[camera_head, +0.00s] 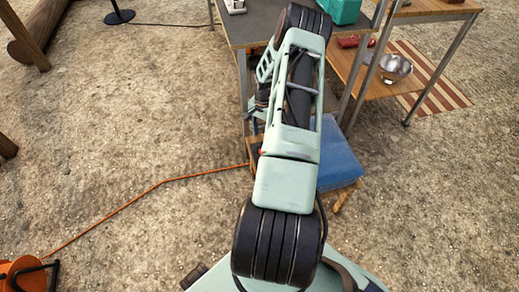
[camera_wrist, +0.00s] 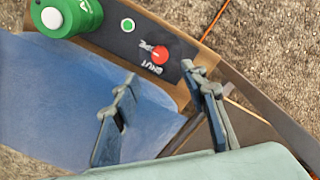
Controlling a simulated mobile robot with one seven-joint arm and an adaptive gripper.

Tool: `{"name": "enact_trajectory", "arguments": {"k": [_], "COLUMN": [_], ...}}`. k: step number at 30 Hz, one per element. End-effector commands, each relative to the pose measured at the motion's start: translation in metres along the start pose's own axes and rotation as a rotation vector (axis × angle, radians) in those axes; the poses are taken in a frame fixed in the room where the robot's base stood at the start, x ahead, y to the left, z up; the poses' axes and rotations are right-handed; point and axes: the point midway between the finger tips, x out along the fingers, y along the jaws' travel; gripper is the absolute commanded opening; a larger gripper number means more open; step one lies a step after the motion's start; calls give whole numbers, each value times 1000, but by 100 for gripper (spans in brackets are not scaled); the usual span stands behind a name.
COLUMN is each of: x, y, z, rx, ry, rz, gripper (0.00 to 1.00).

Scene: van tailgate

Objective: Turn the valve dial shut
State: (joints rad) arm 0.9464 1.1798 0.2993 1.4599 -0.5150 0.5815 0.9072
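The valve dial (camera_wrist: 160,54) is a small round red knob with a pale mark, set on a dark panel (camera_wrist: 183,66) in the wrist view. White lettering beside it reads SHUT and what looks like OPEN, turned in the picture. I cannot tell exactly which word the mark points to. My gripper (camera_wrist: 160,75) is open, with its two fingers spread apart and nothing between them. The dial shows just beyond the gap between the fingertips, apparently untouched. In the head view my arm covers most of this spot, and I cannot make out the dial surely.
A green canister (camera_wrist: 68,14) with a white cap and a green spot (camera_wrist: 128,25) are by the panel. A blue surface (camera_head: 341,160) lies beside it on wooden legs. A workbench (camera_head: 240,28) and a shelf with a metal bowl (camera_head: 394,67) stand behind. An orange cord (camera_head: 150,187) crosses the ground.

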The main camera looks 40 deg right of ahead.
Motion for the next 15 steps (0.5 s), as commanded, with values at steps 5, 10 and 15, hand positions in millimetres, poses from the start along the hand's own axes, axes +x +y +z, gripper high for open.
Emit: {"name": "enact_trajectory", "arguments": {"k": [5, 10, 15], "x": [28, 62, 88], "y": [0, 0, 0], "z": [1, 1, 0], "rx": [-1, -3, -2], "ry": [-3, -1, 1], "rz": [1, 1, 0], "gripper": [40, 40, 40]}}
